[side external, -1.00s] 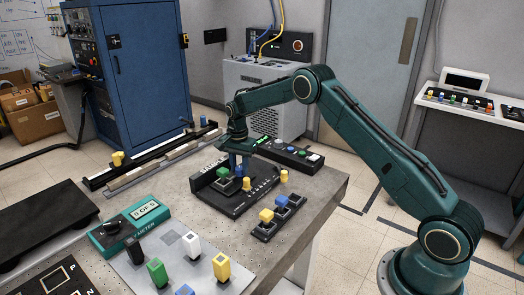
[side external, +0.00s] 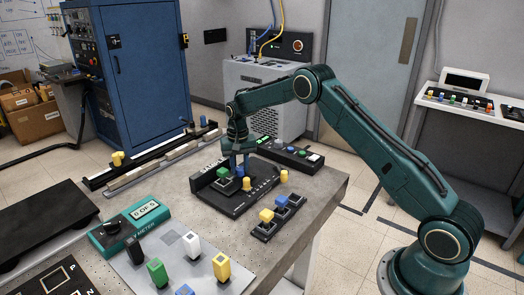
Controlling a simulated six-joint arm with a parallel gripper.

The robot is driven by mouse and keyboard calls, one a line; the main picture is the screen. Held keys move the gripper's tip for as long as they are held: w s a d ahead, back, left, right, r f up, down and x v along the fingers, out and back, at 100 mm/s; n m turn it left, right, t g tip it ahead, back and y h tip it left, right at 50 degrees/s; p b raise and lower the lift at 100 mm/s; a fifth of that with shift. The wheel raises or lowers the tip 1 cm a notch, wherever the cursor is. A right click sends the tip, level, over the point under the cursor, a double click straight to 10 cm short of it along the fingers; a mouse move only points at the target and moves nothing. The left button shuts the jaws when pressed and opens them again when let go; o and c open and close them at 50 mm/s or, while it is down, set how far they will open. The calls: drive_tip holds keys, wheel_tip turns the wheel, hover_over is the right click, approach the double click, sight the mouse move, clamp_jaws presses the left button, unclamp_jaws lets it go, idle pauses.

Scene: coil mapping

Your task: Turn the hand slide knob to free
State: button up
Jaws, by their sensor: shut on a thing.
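My gripper (side external: 240,164) points down over the black panel (side external: 228,203) on the grey bench. It is shut on a small blue knob (side external: 239,172), which the fingers partly hide.
A small black block with yellow and blue knobs (side external: 267,216) sits to the right. A long black box with buttons (side external: 287,154) lies behind. The green meter (side external: 130,227) and a grey plate with coloured pegs (side external: 168,262) are at front left. A rail (side external: 150,165) runs along the back left.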

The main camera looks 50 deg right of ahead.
sight(240, 168)
drive_tip(key=n, duration=0.5)
drive_tip(key=shift+r+n, duration=0.1)
drive_tip(key=shift+n, duration=0.3)
drive_tip(key=n, duration=0.4)
drive_tip(key=shift+d+n, duration=0.1)
drive_tip(key=shift+n, duration=0.3)
drive_tip(key=o, duration=1)
wheel_tip(240, 168, up, 14)
drive_tip(key=shift+f, duration=0.1)
